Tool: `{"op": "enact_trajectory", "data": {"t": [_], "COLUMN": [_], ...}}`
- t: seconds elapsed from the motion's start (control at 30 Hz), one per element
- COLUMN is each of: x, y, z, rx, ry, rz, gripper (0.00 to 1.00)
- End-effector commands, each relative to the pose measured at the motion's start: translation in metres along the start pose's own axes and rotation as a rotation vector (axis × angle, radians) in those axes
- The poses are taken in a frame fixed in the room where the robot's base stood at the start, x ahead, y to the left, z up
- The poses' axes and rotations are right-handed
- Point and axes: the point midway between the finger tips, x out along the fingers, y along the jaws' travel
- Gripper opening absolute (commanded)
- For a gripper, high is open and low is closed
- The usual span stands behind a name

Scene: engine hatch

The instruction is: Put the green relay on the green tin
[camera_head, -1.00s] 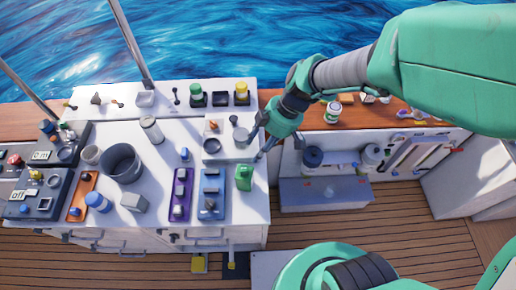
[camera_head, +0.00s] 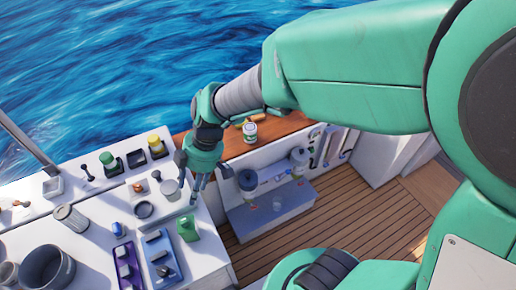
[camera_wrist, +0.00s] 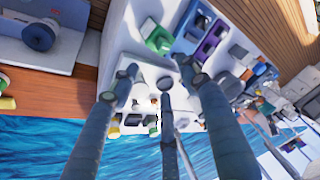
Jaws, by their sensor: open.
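A green block-shaped object with a small raised top (camera_head: 188,228), which looks like the green tin, stands near the counter's right edge. It also shows in the wrist view (camera_wrist: 157,40). A green-topped cylinder (camera_head: 108,163), possibly the green relay, stands on a black base along the back ledge. My gripper (camera_head: 197,190) is open and empty, pointing down above the counter's right side, behind the green block. In the wrist view its fingers (camera_wrist: 161,75) are spread, with nothing held between them.
A yellow-topped cylinder (camera_head: 156,145) and an empty black base stand on the back ledge. Purple (camera_head: 127,264) and blue (camera_head: 160,262) trays lie left of the green block. A grey cup (camera_head: 170,188) is close to my gripper. A white jar (camera_head: 250,130) stands on the wooden ledge.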

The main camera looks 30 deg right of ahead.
Motion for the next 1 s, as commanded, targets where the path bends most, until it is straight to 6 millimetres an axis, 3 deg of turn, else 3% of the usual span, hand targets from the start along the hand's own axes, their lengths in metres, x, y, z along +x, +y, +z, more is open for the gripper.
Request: {"op": "enact_trajectory", "data": {"t": [0.27, 0.6, 0.8, 1.0], "x": [-0.095, -0.204, -0.241, -0.255], "y": [-0.011, -0.047, -0.067, -0.075], "z": [0.023, 0.077, 0.104, 0.115], "rx": [0.305, 0.786, 1.002, 1.092], "ry": [-0.003, 0.073, 0.145, 0.181], "rz": [0.163, 0.425, 0.541, 0.589], "gripper": [0.46, 0.46, 0.46, 0.46]}}
